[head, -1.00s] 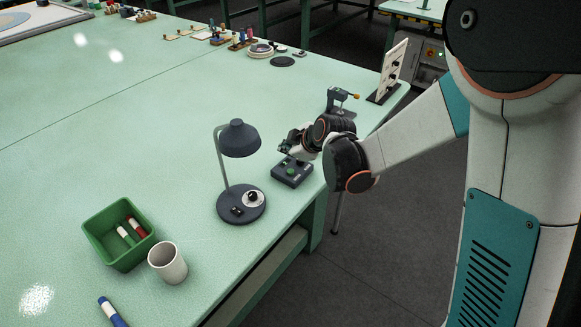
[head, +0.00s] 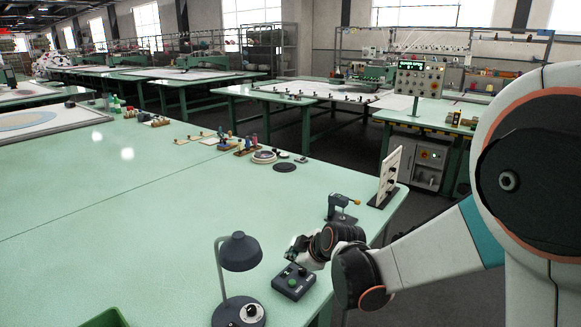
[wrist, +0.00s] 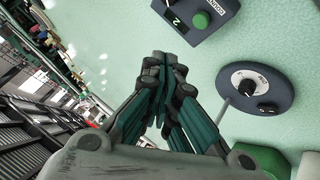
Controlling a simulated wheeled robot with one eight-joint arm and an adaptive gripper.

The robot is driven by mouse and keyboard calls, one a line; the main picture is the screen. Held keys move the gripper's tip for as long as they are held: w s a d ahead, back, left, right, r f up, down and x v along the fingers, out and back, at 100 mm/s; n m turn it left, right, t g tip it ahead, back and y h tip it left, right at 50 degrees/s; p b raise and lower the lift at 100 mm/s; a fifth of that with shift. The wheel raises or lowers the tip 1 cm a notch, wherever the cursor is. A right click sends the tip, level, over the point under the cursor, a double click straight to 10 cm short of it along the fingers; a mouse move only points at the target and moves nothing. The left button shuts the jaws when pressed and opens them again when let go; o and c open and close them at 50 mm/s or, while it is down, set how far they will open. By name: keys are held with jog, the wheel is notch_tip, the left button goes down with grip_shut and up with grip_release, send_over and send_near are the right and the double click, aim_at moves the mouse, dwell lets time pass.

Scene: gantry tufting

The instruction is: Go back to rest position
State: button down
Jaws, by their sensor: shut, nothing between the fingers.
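My gripper (head: 297,248) is over the right part of the green table (head: 150,215), just above and behind a dark control box (head: 293,281) with a green button. In the wrist view my gripper (wrist: 160,92) has its fingers together with nothing between them. The control box (wrist: 197,18) shows there at the top, apart from the fingers. My arm reaches in from the right of the head view.
A dark desk lamp (head: 240,252) stands left of the box; its base (wrist: 254,86) shows in the wrist view. A clamp-like device (head: 341,207) and an upright white panel (head: 387,176) stand behind my gripper. The table's left middle is clear.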

jog(key=s+d+r+m+h, duration=0.1)
jog(key=s+d+r+m, duration=0.3)
jog(key=s+d+r, duration=0.25)
jog(key=s+d+r+m+h, duration=0.2)
jog(key=s+d+m, duration=0.3)
jog(key=s, duration=0.6)
jog(key=s+d+r+m+h, duration=0.1)
jog(key=s+d+m, duration=0.4)
jog(key=s, duration=0.6)
jog(key=shift+s+d+r+m+g+h, duration=0.35)
jog(key=shift+d+r, duration=0.3)
jog(key=shift+d, duration=0.4)
